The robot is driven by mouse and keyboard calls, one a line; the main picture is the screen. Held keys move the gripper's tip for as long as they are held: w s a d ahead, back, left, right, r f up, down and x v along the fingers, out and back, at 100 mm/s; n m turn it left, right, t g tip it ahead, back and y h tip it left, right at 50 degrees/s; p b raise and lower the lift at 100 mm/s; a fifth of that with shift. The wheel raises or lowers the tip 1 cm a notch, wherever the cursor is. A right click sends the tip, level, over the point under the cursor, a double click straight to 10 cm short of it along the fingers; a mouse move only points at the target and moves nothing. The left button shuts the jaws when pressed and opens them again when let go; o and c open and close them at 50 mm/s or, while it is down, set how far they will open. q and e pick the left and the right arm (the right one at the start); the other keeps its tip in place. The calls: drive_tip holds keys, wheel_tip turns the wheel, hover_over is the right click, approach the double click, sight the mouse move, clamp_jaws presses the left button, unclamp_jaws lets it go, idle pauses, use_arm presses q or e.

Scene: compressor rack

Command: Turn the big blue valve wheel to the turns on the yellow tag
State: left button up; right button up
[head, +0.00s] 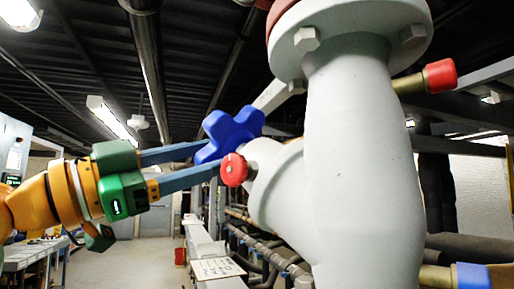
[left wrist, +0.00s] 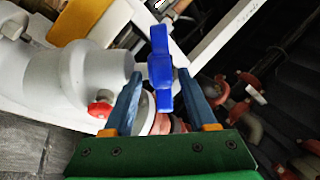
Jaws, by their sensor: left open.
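The big blue valve wheel (head: 230,132) has rounded lobes and sits on the left side of a large grey valve body (head: 362,150). My left gripper (head: 212,158) reaches in from the left with its two blue-grey fingers apart at the wheel. In the left wrist view the wheel (left wrist: 161,72) stands edge-on between the open fingers (left wrist: 161,76). I cannot tell whether either finger touches it. My right gripper is not in view. No readable yellow tag shows; a plain yellow piece (left wrist: 84,20) lies at the top left of the left wrist view.
A red knob (head: 234,170) sits close to the wheel and the lower finger. A red-capped stub (head: 438,76) and a blue-capped stub (head: 472,276) stick out right of the valve. Pipes (head: 262,250) run behind. The floor (head: 145,260) at left is open.

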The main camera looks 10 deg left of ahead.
sight(219, 150)
use_arm(q)
drive_tip(key=shift+w+d+r+p, duration=0.3)
drive_tip(key=shift+w+r+p, duration=0.1)
drive_tip(key=shift+r+p, duration=0.15)
drive_tip(key=shift+w+d+r+p, duration=0.3)
drive_tip(key=shift+w+r+p, duration=0.05)
drive_tip(key=shift+r+p, duration=0.15)
drive_tip(key=shift+w+d+r+p, duration=0.1)
drive_tip(key=shift+w+d+p, duration=0.3)
drive_tip(key=shift+w+d, duration=0.65)
drive_tip(key=shift+w, duration=0.2)
drive_tip(key=shift+s+a, duration=0.1)
drive_tip(key=shift+s, duration=0.05)
clamp_jaws()
